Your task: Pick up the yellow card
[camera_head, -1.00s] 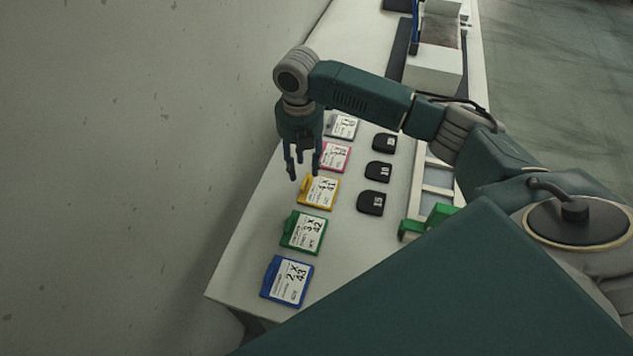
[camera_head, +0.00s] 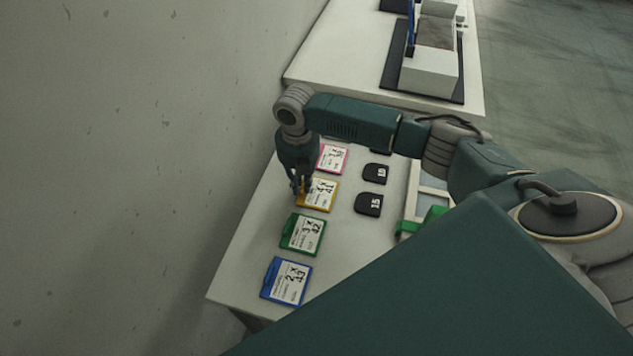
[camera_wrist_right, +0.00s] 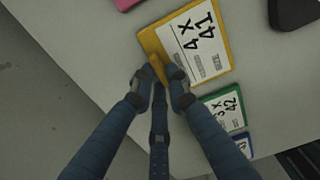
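The yellow card (camera_head: 318,195) lies on the white table in a row of coloured cards, its printed white label facing up with "4 X 41". The card also shows in the right wrist view (camera_wrist_right: 195,45). My right gripper (camera_head: 301,189) is at the card's left edge. In the right wrist view its fingertips (camera_wrist_right: 160,74) have closed in around the small yellow tab on that edge. The tab is partly hidden between the fingers. The card seems to rest on the table. My left gripper is not in view.
The green card (camera_head: 303,234) and blue card (camera_head: 286,281) lie nearer; the pink card (camera_head: 333,158) lies beyond. Black pads (camera_head: 369,205) numbered 15 and 10 (camera_head: 376,173) lie to the right. A wall borders the left side.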

